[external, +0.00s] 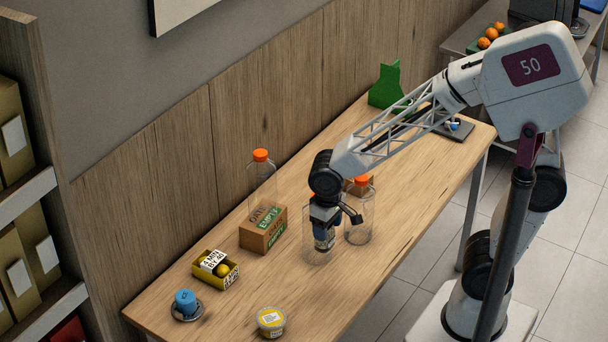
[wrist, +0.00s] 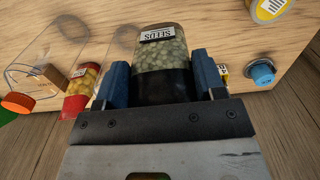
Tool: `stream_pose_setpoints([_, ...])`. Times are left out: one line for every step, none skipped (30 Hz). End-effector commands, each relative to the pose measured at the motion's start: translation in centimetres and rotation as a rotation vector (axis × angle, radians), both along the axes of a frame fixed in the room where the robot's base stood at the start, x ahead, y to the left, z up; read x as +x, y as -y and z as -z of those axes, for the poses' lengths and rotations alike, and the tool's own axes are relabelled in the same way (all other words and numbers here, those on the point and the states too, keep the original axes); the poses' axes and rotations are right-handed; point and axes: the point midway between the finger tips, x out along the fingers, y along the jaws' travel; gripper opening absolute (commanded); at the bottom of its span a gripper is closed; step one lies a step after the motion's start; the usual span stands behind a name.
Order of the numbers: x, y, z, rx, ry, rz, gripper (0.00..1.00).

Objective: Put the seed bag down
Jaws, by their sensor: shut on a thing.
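The seed bag (wrist: 160,55) is a clear pack of pale round seeds with a white "SEEDS" label. My gripper (wrist: 162,80) is shut on it, with one blue finger on each side. In the external view my gripper (external: 325,213) points down over the middle of the table, and the seed bag (external: 324,238) hangs below it, partly hidden. A clear container (external: 314,252) shows around or behind the bag there. I cannot tell whether the bag is inside it or touches the table.
A clear bottle with an orange cap (external: 358,222) stands close on the right. An "EMPLE" carton (external: 263,232) with another bottle (external: 261,185), a yellow box (external: 216,270), a blue item (external: 186,303) and a yellow tub (external: 271,321) stand leftward. The table (external: 350,290) is clear in front.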

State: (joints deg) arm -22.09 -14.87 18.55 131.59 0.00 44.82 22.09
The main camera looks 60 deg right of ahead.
Motion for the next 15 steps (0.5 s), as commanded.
stream_pose_setpoints([-0.1, 0.0, 1.8, -0.002, -0.005, 0.000, 0.39])
stream_pose_setpoints([-0.1, 0.0, 2.7, -0.002, -0.004, 0.000, 0.39])
stream_pose_setpoints([-0.1, 0.0, 3.9, -0.002, -0.004, 0.000, 0.39])
stream_pose_setpoints([-0.1, 0.0, 4.7, -0.002, -0.005, 0.000, 0.39])
stream_pose_setpoints([0.0, 0.0, 5.5, -0.001, -0.004, 0.000, 0.39])
stream_pose_setpoints([-0.1, 0.0, 6.5, -0.001, -0.004, 0.000, 0.39])
stream_pose_setpoints([-0.1, 0.0, 7.2, -0.002, -0.004, 0.000, 0.39])
stream_pose_setpoints([0.0, 0.0, 7.8, -0.001, -0.003, 0.000, 0.39])
stream_pose_setpoints([0.0, 0.0, 8.5, -0.001, -0.002, 0.000, 0.39])
stream_pose_setpoints([0.0, 0.0, 9.0, -0.001, -0.002, 0.000, 0.39])
stream_pose_setpoints([0.0, 0.0, 9.5, 0.000, -0.001, 0.000, 0.39])
stream_pose_setpoints([0.0, 0.0, 10.0, -0.001, -0.002, 0.000, 0.39])
stream_pose_setpoints([0.0, 0.0, 10.3, -0.001, -0.001, 0.000, 0.39])
stream_pose_setpoints([0.0, 0.0, 10.6, 0.000, 0.000, 0.000, 0.39])
stream_pose_setpoints([0.0, 0.0, 10.9, 0.000, 0.000, 0.000, 0.39])
